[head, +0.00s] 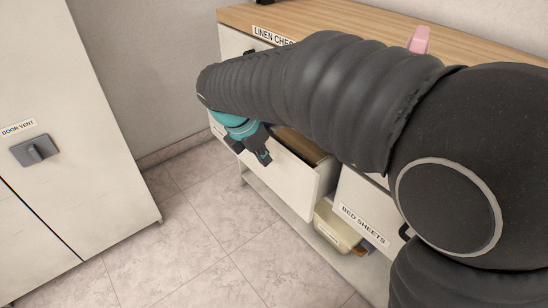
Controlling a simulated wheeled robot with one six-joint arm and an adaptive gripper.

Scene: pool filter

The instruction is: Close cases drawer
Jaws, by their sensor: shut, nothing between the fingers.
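A white drawer (283,183) of the linen chest stands pulled out, its front panel away from the chest body. Its wooden interior shows in part behind my arm. Any label on this drawer is hidden, so I cannot read its name. My gripper (263,157), dark with a teal band at the wrist, is shut and empty. It points down at the open drawer's front, close to its upper edge. I cannot tell whether it touches the panel.
The chest's wooden top (238,17) holds a pink object (419,40). The bed sheets drawer (365,215) is at right. A beige bin (336,228) stands on the lower shelf. A white cabinet (75,120) is at left. Tiled floor (190,225) between is clear.

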